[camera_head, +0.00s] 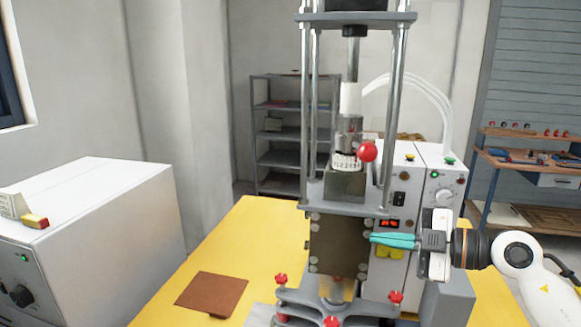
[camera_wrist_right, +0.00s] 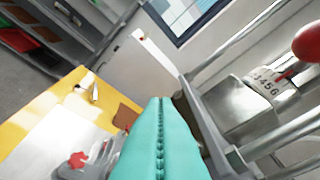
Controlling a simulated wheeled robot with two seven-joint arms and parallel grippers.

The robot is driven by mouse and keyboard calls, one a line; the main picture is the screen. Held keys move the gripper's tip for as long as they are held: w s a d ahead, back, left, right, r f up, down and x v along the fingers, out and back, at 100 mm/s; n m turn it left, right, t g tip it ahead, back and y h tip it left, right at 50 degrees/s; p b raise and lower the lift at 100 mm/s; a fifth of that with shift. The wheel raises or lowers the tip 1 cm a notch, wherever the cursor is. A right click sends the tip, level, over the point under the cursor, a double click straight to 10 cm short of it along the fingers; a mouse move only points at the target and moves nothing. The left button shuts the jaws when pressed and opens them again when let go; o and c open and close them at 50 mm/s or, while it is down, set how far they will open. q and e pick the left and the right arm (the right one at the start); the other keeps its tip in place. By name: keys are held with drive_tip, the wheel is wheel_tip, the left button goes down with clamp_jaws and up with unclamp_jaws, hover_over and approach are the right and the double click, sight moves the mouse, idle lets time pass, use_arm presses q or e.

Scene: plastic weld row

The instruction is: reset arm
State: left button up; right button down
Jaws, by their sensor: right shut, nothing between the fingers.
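My right gripper (camera_head: 372,239) comes in from the right in the head view, its teal fingers together and empty. The fingertips are in front of or close beside the lower block of the welding press (camera_head: 340,240); I cannot tell if they touch it. In the right wrist view the teal fingers (camera_wrist_right: 162,110) lie side by side with no gap. The red ball knob (camera_head: 366,151) of the press is above the gripper, and it also shows at the upper right of the wrist view (camera_wrist_right: 312,42). My left gripper is not in view.
The press stands on a yellow table (camera_head: 235,245) with a brown plate (camera_head: 212,291) on its left. A white control box (camera_head: 436,165) stands behind my right gripper. A large white machine (camera_head: 95,225) is at the left. Shelves (camera_head: 285,140) and a workbench (camera_head: 530,165) are at the back.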

drive_tip(key=s+a+r+m+t+y, duration=0.1)
drive_tip(key=s+a+m+t+y, duration=0.1)
drive_tip(key=a+t+y, duration=0.15)
drive_tip(key=s+d+f+m+t+h, duration=0.25)
drive_tip(key=d+f+m+h, duration=0.35)
drive_tip(key=f+m+h, duration=0.45)
drive_tip(key=s+d+f+m+t+h, duration=0.1)
drive_tip(key=s+d+f+m+h, duration=0.35)
drive_tip(key=f+m+h, duration=0.55)
drive_tip(key=s+a+f+n+g+y, duration=0.1)
drive_tip(key=s+a+f+g+y, duration=0.1)
drive_tip(key=s+f+g, duration=0.55)
drive_tip(key=s+a+f+n+g+y, duration=0.15)
drive_tip(key=s+f+g, duration=0.25)
drive_tip(key=s+f, duration=0.65)
drive_tip(key=s+f+g, duration=0.1)
drive_tip(key=s+f, duration=0.1)
drive_tip(key=f, duration=1.1)
drive_tip(key=s+f+g, duration=0.1)
drive_tip(key=s+f, duration=0.2)
drive_tip(key=f, duration=1)
drive_tip(key=s+d+f+n, duration=0.1)
drive_tip(key=s+d+f, duration=0.2)
drive_tip(key=s+f, duration=1)
drive_tip(key=shift+s+f, duration=0.35)
drive_tip(key=shift+s, duration=0.7)
drive_tip(key=shift+g, duration=0.25)
